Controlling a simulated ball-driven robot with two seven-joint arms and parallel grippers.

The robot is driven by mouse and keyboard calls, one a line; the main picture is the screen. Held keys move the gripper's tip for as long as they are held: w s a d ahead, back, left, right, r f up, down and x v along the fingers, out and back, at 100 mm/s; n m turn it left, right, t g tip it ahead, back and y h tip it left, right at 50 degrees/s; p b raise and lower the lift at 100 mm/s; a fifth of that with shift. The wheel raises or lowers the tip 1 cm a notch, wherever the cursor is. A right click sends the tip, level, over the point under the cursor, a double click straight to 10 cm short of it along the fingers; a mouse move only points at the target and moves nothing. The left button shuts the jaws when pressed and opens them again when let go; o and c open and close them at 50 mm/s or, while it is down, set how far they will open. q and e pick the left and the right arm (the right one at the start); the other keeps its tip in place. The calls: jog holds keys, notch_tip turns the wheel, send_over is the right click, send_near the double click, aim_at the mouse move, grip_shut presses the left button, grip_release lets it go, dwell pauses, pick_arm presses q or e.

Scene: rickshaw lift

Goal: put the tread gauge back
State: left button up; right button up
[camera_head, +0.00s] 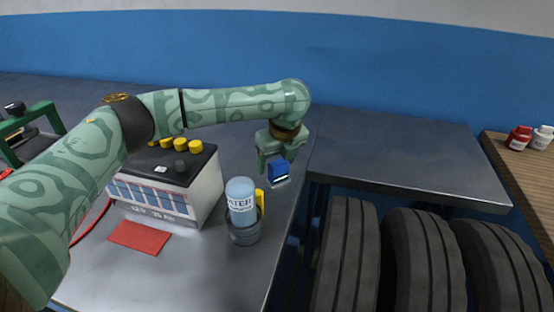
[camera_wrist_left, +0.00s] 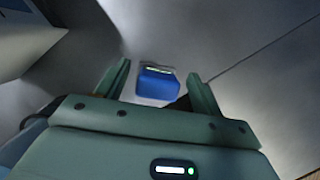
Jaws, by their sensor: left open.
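The tread gauge, as I take it, is a small blue block (camera_head: 279,171) with a pale strip at one end. It is near the right edge of the grey metal bench (camera_head: 190,262). In the left wrist view the blue block (camera_wrist_left: 158,85) shows between my two fingers, with gaps at its sides. My left gripper (camera_head: 275,160) is open and points down at it from the far side; its fingers also show in the wrist view (camera_wrist_left: 159,70). I cannot tell whether the block touches the bench. My right gripper is not in view.
A battery (camera_head: 190,190) with yellow caps stands left of the gauge. A water bottle (camera_head: 240,195) stands in a grey cup (camera_head: 244,234) with a yellow item. A red cloth (camera_head: 139,237) lies in front. Tyres (camera_head: 345,260) stand below the right-hand bench section (camera_head: 400,155), which is clear.

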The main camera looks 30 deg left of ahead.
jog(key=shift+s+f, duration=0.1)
pick_arm(q)
jog(key=p+v, duration=0.7)
jog(key=v, duration=0.5)
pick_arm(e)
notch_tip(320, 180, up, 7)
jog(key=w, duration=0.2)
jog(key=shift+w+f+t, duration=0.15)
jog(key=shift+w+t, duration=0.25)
pick_arm(q)
jog(key=shift+r, duration=0.15)
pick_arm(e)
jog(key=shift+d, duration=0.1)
